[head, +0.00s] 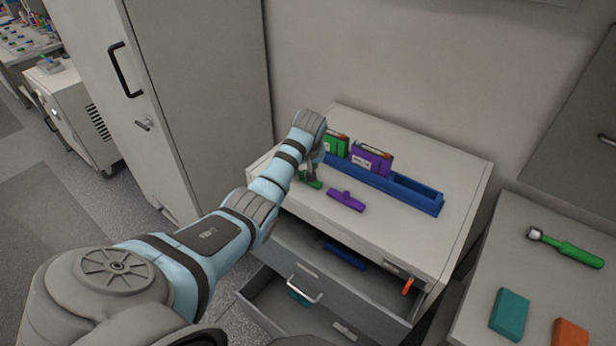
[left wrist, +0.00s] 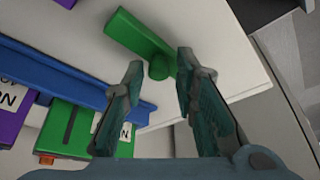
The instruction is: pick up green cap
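The green cap (head: 314,184) lies on the white cabinet top near its left edge, partly hidden by my left gripper (head: 312,174). In the left wrist view the green cap (left wrist: 136,34) is a flat bar with a round knob. My left gripper (left wrist: 160,66) is open above it, with the knob showing between its two fingertips. I cannot tell whether the fingers touch it. My right gripper is not in view.
A purple cap (head: 346,201) lies close by. A blue rack (head: 412,193) behind holds a green pack (head: 339,144) and a purple pack (head: 372,158). Drawers below stand open (head: 333,262). A side surface at right holds a green-handled tool (head: 570,249).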

